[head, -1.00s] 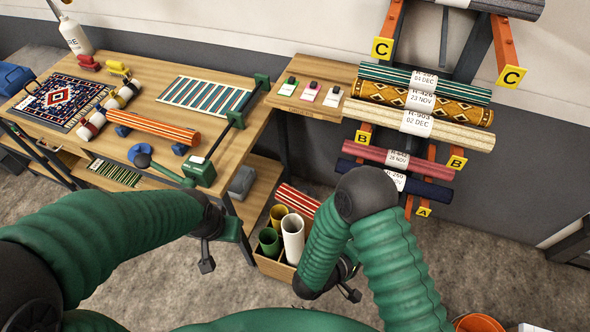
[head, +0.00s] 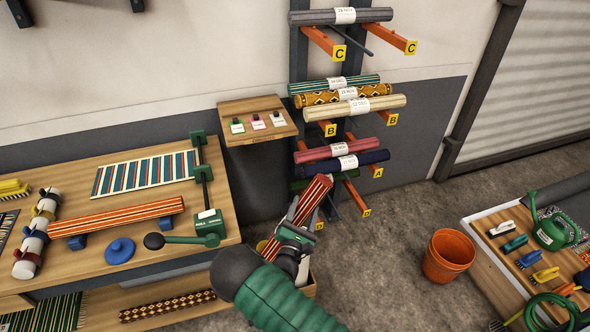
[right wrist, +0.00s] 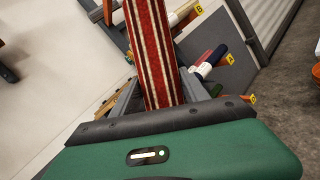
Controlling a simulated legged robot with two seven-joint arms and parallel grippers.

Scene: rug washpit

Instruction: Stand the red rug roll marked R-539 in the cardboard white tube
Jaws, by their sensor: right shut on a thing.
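A red rug roll with cream stripes (head: 312,198) is held tilted in my right gripper (head: 295,235), its upper end leaning right. In the right wrist view the striped roll (right wrist: 152,50) runs up from between the jaws. No R-539 mark is readable on it. Its lower end is mostly hidden behind my right arm, so I cannot tell what it touches. A pale tube, probably the cardboard white tube (head: 303,271), shows only as a sliver beside the gripper. My left gripper is out of view.
The tube crate (head: 309,289) is mostly covered by my right arm. A rack holds several rolls, including a plain crimson one (head: 325,152). A wooden bench (head: 130,235) stands left.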

